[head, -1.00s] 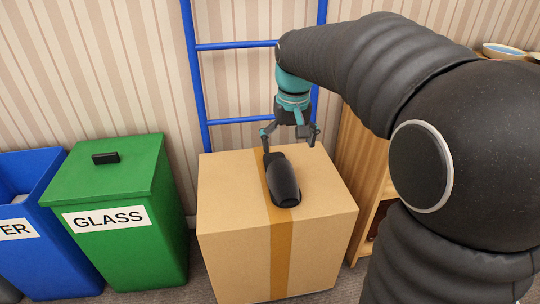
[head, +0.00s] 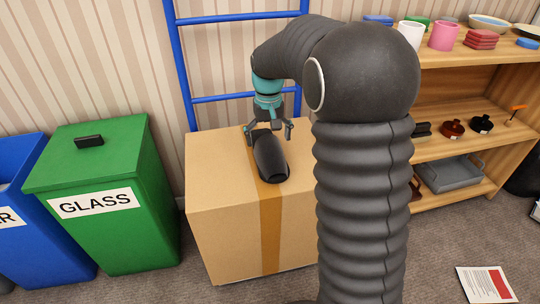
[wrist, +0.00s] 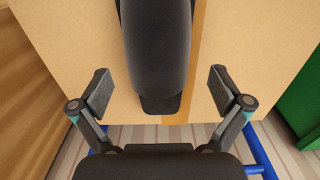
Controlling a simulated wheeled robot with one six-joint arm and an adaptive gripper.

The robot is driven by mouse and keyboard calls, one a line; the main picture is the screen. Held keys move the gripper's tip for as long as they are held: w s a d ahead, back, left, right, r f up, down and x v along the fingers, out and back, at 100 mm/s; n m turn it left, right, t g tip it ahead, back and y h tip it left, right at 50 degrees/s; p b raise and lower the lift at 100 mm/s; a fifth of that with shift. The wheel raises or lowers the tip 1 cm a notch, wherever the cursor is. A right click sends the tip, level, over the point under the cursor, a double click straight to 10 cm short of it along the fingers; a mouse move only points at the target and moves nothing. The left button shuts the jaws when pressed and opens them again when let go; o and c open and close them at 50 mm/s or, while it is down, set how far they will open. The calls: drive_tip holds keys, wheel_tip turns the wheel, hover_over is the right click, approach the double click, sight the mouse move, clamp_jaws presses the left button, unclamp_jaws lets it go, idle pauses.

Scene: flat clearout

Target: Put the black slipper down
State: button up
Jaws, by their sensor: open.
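The black slipper (head: 270,157) lies on top of the closed cardboard box (head: 215,160), along its brown tape strip. My gripper (head: 269,134) is at the far end of the slipper, near the box's back edge. In the wrist view the slipper (wrist: 158,50) runs up from between my fingers, and its near end lies just ahead of the palm. My gripper (wrist: 158,92) is open, with a gap between each finger pad and the slipper. The slipper's top end is cut off by the wrist frame.
A green GLASS bin (head: 110,230) with a black handle and a blue bin (head: 40,220) stand left. A blue ladder (head: 182,75) leans behind the box. A wooden shelf (head: 470,145) with dishes stands right. A paper (head: 487,284) lies on the carpet.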

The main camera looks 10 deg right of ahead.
sight(270, 153)
drive_tip(key=shift+d+f+b, duration=0.15)
drive_tip(key=shift+f+b, duration=0.2)
drive_tip(key=shift+f, duration=2.4)
drive_tip(key=c, duration=1.2)
